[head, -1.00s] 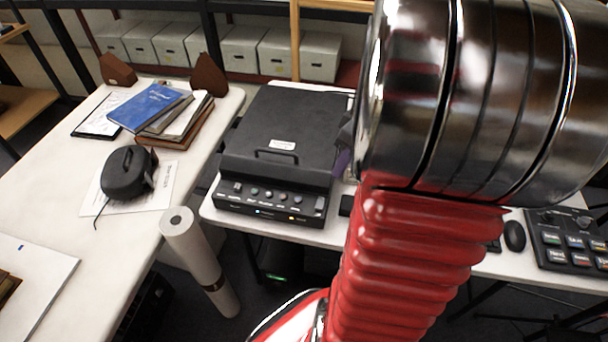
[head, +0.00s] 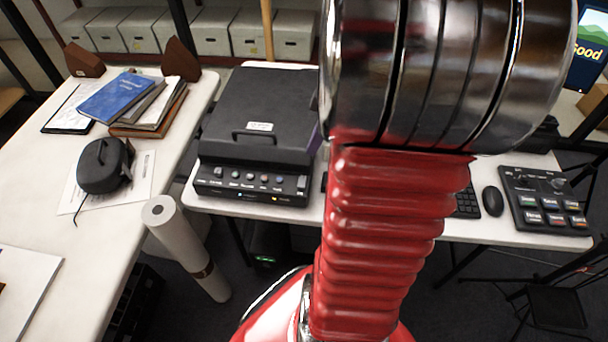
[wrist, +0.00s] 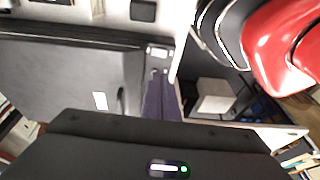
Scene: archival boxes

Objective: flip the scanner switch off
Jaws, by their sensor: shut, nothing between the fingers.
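The scanner (head: 268,108) is a black flat-lidded machine on the white desk, with a handle and white label on its lid. Its sloped front panel (head: 250,186) carries a row of small controls and blue and amber lights. I cannot tell which control is the switch. In the wrist view the grey lid (wrist: 60,65) fills the left side, and part of the control strip shows near the top middle. My gripper (wrist: 160,85) has purple fingers, shut and empty, over the scanner's edge by the panel; contact is unclear. In the head view my arm hides most of it.
A keyboard (head: 467,203), a mouse (head: 493,201) and a button console (head: 545,200) are on the desk to the right. A paper roll (head: 185,245) stands left of the scanner.

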